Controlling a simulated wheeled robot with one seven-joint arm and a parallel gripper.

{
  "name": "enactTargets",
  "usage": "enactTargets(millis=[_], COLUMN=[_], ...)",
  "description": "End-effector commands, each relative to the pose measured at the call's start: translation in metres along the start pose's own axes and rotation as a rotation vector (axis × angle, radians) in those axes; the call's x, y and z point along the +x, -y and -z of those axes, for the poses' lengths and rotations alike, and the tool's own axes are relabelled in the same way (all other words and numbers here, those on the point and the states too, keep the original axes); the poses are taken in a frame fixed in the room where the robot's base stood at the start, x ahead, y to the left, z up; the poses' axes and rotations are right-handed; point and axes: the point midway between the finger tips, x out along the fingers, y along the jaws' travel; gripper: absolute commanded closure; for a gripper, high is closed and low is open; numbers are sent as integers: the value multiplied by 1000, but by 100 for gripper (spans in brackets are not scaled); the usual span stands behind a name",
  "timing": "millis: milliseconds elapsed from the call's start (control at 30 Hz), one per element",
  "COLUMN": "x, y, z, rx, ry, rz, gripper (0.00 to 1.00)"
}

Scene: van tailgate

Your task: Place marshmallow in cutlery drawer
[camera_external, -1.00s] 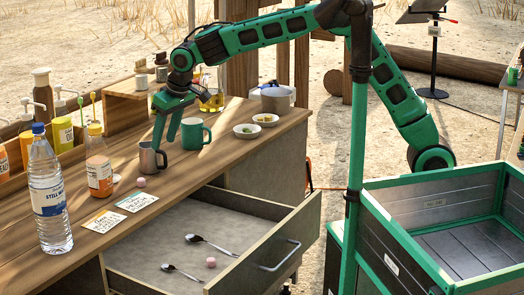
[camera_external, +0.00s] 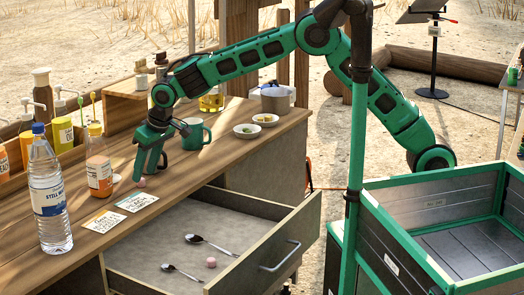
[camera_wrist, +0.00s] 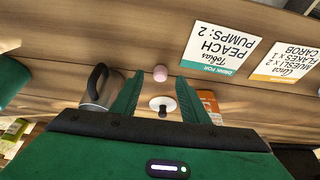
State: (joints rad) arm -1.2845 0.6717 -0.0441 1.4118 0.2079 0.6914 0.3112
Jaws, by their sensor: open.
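A small pink marshmallow (camera_external: 141,183) lies on the wooden counter; it also shows in the wrist view (camera_wrist: 160,73), just beyond and between my fingertips. My gripper (camera_external: 150,178) is open and empty, pointing down close above the marshmallow; its green fingers also show in the wrist view (camera_wrist: 157,88). The cutlery drawer (camera_external: 245,262) is pulled open below the counter. In it lie two spoons (camera_external: 205,242) and another pink marshmallow (camera_external: 211,262).
A metal mug (camera_wrist: 98,86) stands beside my gripper, mostly hidden externally. A teal mug (camera_external: 196,134), two small bowls (camera_external: 247,131), a water bottle (camera_external: 49,195) and an orange-labelled bottle (camera_external: 98,165) stand on the counter. Two cards (camera_external: 137,202) lie near the front edge.

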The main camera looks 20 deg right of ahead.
Motion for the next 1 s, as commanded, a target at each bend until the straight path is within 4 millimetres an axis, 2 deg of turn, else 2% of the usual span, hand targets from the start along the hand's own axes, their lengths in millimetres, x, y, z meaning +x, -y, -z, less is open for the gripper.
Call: enactTargets(millis=[100,200,400,433,600,1000], x=[18,26,27,27,27,26], y=[0,0,0,0,0,0], z=[0,0,0,0,0,1], rx=[0,0,0,0,0,0], ry=[2,0,-1,-1,0,-1], rz=[-2,0,0,0,0,0], gripper=[59,59,59,62,100,100])
